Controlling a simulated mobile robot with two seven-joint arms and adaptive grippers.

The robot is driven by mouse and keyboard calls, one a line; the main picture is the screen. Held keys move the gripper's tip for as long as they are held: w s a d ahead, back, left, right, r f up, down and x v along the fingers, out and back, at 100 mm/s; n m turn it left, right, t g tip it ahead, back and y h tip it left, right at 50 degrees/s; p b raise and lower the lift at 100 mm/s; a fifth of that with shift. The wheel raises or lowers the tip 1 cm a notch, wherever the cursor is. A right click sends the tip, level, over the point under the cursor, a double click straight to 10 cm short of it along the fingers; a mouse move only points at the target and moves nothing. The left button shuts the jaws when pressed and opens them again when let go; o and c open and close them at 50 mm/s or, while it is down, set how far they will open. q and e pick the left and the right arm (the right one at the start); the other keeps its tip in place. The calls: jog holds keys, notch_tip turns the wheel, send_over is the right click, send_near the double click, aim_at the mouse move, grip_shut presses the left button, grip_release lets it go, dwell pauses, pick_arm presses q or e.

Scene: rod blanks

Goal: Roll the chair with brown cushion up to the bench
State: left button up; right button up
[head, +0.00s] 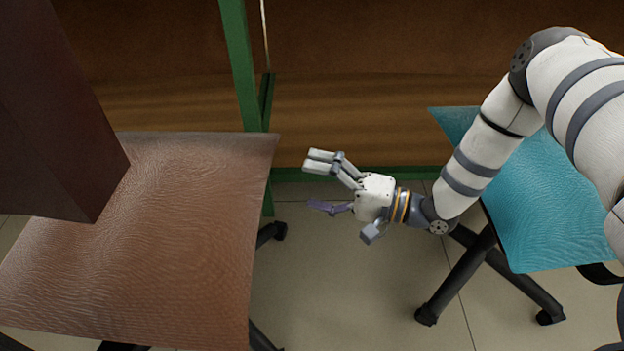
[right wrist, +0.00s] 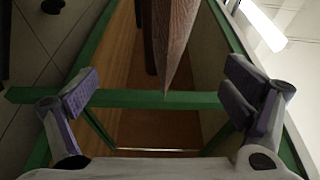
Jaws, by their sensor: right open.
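The chair with the brown cushion (head: 170,240) stands at the left in the head view, with black legs and a caster (head: 279,231) showing beside and below the cushion. A dark brown block-like part (head: 50,130) covers the cushion's upper left. The bench, with brown wood (head: 350,130) and a green frame (head: 240,60), runs across the back. My right gripper (head: 318,184) is open and empty, just right of the cushion and apart from it. In the right wrist view, the cushion's edge (right wrist: 172,40) shows between the open fingers (right wrist: 160,108). My left gripper is not in view.
A second chair with a teal cushion (head: 550,200) stands at the right, partly behind my right arm. Its black legs (head: 470,270) reach out over the tiles. Bare tiled floor (head: 350,290) lies between the two chairs.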

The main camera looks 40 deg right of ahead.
aim_at(269, 174)
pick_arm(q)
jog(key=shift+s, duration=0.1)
pick_arm(e)
jog(key=b+x, duration=0.3)
jog(key=x, duration=0.7)
jog(key=shift+w+a, duration=0.2)
jog(key=shift+w, duration=0.05)
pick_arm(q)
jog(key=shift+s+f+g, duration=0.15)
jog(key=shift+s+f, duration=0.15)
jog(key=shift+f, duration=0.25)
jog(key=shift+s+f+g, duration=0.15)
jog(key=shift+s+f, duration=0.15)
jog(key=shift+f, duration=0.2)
pick_arm(e)
jog(key=shift+w+a, duration=0.4)
jog(key=shift+w, duration=0.15)
jog(key=c, duration=2)
